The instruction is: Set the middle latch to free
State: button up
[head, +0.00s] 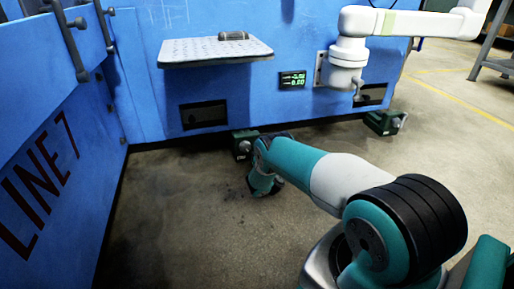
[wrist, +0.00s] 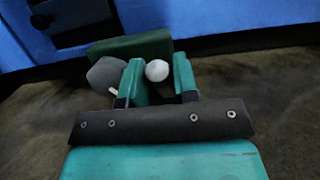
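A green latch block (wrist: 130,46) sits low at the foot of the blue machine; in the head view it shows as a small dark green box (head: 242,146) partly behind my arm. A white ball knob (wrist: 157,70) stands in front of the block. A grey many-sided part (wrist: 108,76) with a small pale pin is at its left. My gripper (wrist: 160,72) is open, its two teal fingers on either side of the knob in the wrist view. A narrow gap shows at the right finger; whether the left finger touches the knob I cannot tell. In the head view my fingers are hidden.
Another green block (head: 385,122) with a grey knob is on the floor at right. A blue wall (head: 50,150) marked LINE 7 bounds the left. The near floor is clear.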

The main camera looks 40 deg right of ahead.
jog(key=shift+o, duration=0.2)
jog(key=shift+s, duration=0.1)
jog(key=shift+s+a+p, duration=0.1)
jog(key=shift+s+p, duration=0.05)
jog(key=shift+p, duration=0.3)
jog(key=p+v, duration=0.5)
jog(key=v, duration=0.1)
jog(key=shift+s+p, duration=0.1)
jog(key=shift+p, duration=0.3)
jog(key=shift+s+a+f, duration=0.25)
jog(key=shift+s, duration=0.15)
